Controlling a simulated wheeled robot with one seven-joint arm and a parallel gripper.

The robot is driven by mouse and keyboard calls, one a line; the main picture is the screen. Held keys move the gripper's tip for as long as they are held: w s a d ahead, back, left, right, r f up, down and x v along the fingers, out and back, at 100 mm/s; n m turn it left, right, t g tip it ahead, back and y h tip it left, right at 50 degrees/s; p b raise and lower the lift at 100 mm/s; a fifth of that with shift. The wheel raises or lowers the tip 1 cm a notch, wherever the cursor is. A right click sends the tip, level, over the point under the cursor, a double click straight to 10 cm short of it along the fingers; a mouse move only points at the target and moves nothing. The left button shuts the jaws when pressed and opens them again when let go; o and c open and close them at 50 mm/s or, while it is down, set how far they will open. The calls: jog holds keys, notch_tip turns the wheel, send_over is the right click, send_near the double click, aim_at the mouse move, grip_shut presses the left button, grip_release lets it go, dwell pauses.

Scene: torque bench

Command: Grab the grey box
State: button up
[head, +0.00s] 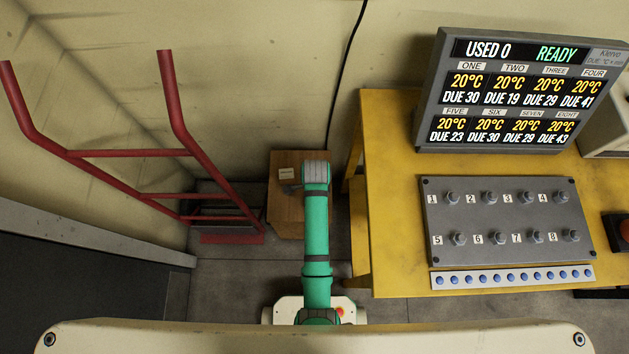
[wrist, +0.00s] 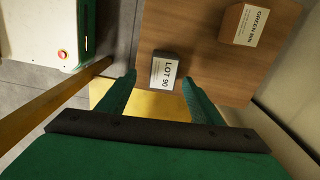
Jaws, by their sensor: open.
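The grey box (wrist: 164,72) lies on a brown wooden top in the wrist view, with a white label reading "LOT 90" on its upper face. My gripper (wrist: 160,79) is open, its two green fingers spread apart. The fingertips reach toward the near side of the grey box, one to its left and one to its right. I cannot tell how high the fingers are above the top, and I see no contact.
A brown box (wrist: 250,25) labelled "GREEN RM" sits farther right on the same top. A yellow bench (head: 390,200) stands right of the cabinet, carrying a display (head: 520,90) and a knob panel (head: 508,220). A red hand truck (head: 130,153) stands left. A wall closes the back.

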jog(key=shift+w+a+f, duration=0.1)
jog(key=shift+w+f, duration=0.05)
jog(key=shift+f, duration=1.4)
jog(key=shift+w+a+f, duration=0.1)
jog(key=shift+w+f, duration=0.05)
jog(key=shift+f, duration=1.35)
jog(key=c, duration=1.4)
